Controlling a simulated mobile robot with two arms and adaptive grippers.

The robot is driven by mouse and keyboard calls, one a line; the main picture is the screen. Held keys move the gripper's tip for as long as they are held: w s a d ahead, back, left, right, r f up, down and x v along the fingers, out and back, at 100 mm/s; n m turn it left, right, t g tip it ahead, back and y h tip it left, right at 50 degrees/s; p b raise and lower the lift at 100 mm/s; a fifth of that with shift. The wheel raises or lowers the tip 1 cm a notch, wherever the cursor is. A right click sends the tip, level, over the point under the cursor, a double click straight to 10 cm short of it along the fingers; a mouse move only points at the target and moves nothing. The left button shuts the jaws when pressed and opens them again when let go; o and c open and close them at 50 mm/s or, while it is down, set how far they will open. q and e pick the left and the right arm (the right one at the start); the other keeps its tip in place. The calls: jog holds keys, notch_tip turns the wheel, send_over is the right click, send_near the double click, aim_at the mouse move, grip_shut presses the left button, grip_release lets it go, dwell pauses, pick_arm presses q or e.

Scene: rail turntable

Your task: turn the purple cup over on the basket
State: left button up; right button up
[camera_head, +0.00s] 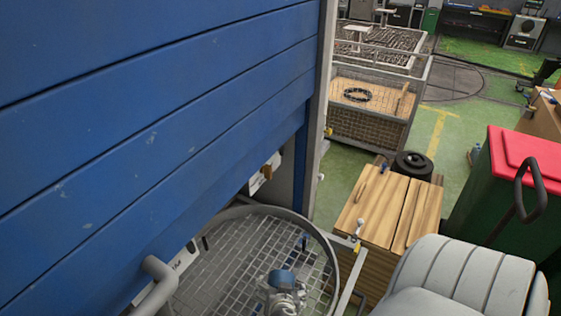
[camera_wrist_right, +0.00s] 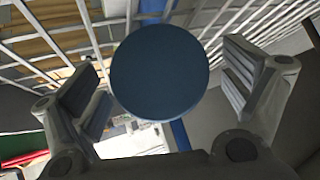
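A dark blue, round-ended thing (camera_head: 282,279), the only cup-like thing in view, looks blue rather than purple; I cannot tell surely that it is the cup. In the right wrist view its flat round face (camera_wrist_right: 160,68) lies between the spread fingers, with a small gap on the right side. My right gripper (camera_wrist_right: 165,90) is open around it; in the head view the grey gripper shows just below it. A round wire-mesh basket (camera_head: 318,232) with a grey rim lies under and behind them. Whether the blue thing touches the mesh is hidden. My left gripper is not in view.
A large blue slatted wall (camera_head: 150,110) fills the left. A wooden crate (camera_head: 390,208) stands right of the basket, with a dark green bin with a red lid (camera_head: 510,200) beyond. A mesh-sided cage (camera_head: 370,120) stands behind on the green floor.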

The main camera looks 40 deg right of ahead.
jog(key=c, duration=1.2)
jog(key=shift+r, duration=0.15)
